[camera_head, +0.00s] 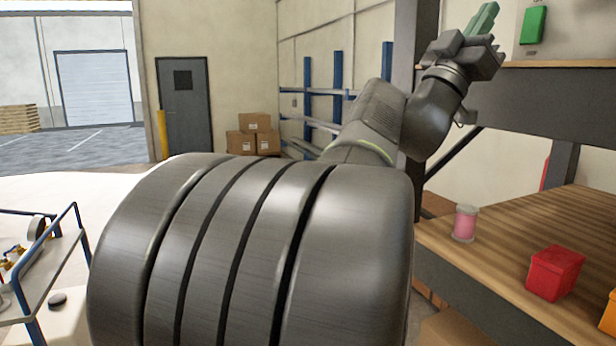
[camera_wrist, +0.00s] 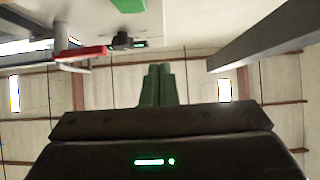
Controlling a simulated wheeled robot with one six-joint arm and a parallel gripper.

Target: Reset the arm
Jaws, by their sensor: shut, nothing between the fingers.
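My gripper (camera_head: 487,14) is raised at the upper right in the head view, at the end of my dark arm, in front of the wall above the shelf. Its green fingers are together with nothing between them. In the wrist view the green fingers (camera_wrist: 158,84) also show side by side, pointing toward the wall and ceiling area. The large dark link of my arm fills the middle of the head view and hides what lies behind it.
A wooden shelf (camera_head: 480,245) at the right holds a pink spool-like thing (camera_head: 465,223), a red box (camera_head: 555,272) and part of an orange one (camera_head: 608,312). An upper shelf (camera_head: 575,66) is close to my gripper. A blue-railed cart (camera_head: 75,240) stands left. Cardboard boxes (camera_head: 254,142) sit at the back.

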